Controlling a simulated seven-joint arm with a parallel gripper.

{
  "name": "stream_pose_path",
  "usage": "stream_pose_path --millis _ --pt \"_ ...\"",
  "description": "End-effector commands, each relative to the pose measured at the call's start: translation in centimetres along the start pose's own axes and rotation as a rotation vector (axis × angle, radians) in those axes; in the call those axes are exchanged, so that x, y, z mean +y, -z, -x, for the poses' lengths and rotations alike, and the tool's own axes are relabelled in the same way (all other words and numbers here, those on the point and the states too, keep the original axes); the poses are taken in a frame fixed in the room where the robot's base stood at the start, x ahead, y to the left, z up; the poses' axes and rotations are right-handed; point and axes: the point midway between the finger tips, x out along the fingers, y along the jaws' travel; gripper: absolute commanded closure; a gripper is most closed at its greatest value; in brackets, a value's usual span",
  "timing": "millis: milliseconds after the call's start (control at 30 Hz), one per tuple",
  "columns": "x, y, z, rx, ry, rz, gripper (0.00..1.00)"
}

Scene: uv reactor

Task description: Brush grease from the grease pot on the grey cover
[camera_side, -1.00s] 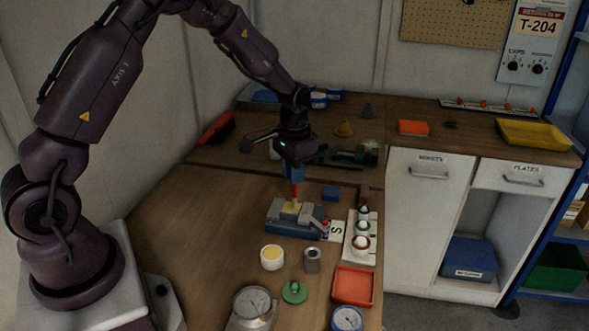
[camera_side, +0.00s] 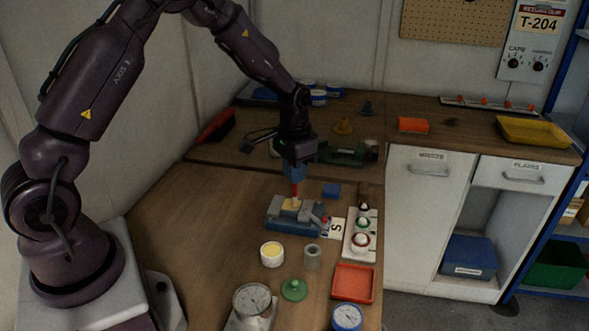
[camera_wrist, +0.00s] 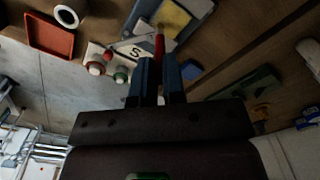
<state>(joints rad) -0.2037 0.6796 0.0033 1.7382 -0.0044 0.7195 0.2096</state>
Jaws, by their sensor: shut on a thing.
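My gripper (camera_side: 295,180) is shut on a red-handled brush (camera_side: 295,191) held upright; the brush's red handle also shows between the blue fingers in the wrist view (camera_wrist: 159,45). The brush's lower end is at the grey cover (camera_side: 282,212), which sits in a blue holder (camera_side: 285,229). A yellow patch (camera_side: 291,204) shows on the cover, and also in the wrist view (camera_wrist: 174,17). I cannot tell whether the bristles touch it. The grease pot (camera_side: 272,255), white with pale yellow contents, stands apart in front of the holder.
A grey metal cylinder (camera_side: 312,256), a green knobbed piece (camera_side: 294,290), an orange tray (camera_side: 353,284) and a gauge (camera_side: 252,300) stand in front. A white rack (camera_side: 348,246) and a blue block (camera_side: 331,190) are to the right. The table left of the holder is clear.

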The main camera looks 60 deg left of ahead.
Motion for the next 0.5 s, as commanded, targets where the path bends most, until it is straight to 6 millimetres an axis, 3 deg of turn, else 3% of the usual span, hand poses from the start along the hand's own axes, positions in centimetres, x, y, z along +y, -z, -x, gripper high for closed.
stream_pose_path --millis 500 --pt "0.0 -0.02 -0.63 -0.001 0.0 0.0 1.0"
